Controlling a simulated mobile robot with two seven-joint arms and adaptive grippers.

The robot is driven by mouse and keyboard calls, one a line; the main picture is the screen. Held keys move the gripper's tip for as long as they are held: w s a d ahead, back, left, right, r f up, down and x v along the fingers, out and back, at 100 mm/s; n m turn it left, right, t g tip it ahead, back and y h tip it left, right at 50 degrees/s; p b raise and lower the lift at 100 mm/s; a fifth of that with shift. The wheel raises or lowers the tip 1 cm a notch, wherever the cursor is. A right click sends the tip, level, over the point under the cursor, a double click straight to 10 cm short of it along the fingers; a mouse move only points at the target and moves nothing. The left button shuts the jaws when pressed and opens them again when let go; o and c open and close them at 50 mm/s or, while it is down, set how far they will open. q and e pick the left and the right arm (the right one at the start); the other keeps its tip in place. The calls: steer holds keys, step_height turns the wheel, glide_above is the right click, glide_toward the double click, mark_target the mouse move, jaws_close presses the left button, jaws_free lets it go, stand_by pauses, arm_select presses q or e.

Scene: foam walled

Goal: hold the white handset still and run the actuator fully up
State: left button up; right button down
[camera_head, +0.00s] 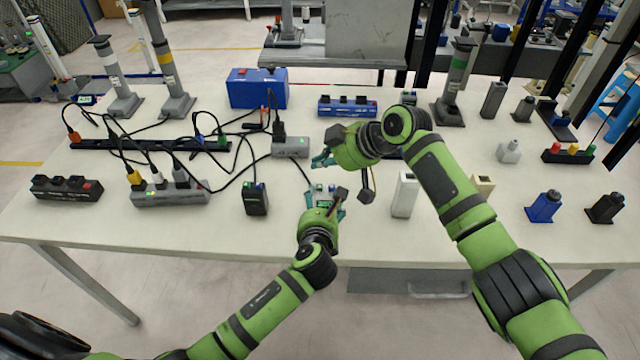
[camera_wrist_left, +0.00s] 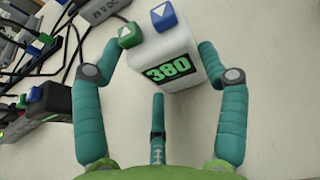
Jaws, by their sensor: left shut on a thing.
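The white handset (camera_wrist_left: 172,62) sits between the fingers of my left gripper (camera_wrist_left: 163,75). Its dark screen reads 380 in green digits. It has a green button (camera_wrist_left: 129,35) and a blue button (camera_wrist_left: 163,16), each with a white triangle. In the head view my left gripper (camera_head: 325,196) is shut on the handset, which is mostly hidden there. My right gripper (camera_head: 322,161) is just above and beyond it; its finger opening is unclear. Grey upright columns stand at the back left (camera_head: 170,75) and back right (camera_head: 457,75); I cannot tell which is this handset's actuator.
A dark handset (camera_head: 256,199) stands to the left of my left gripper. Power strips (camera_head: 170,194) and tangled cables cover the left side. A blue box (camera_head: 258,90) is at the back. A white block (camera_head: 404,195) stands to the right, with small blocks beyond.

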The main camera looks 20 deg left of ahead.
arm_select(q)
steer(key=o, duration=1.3)
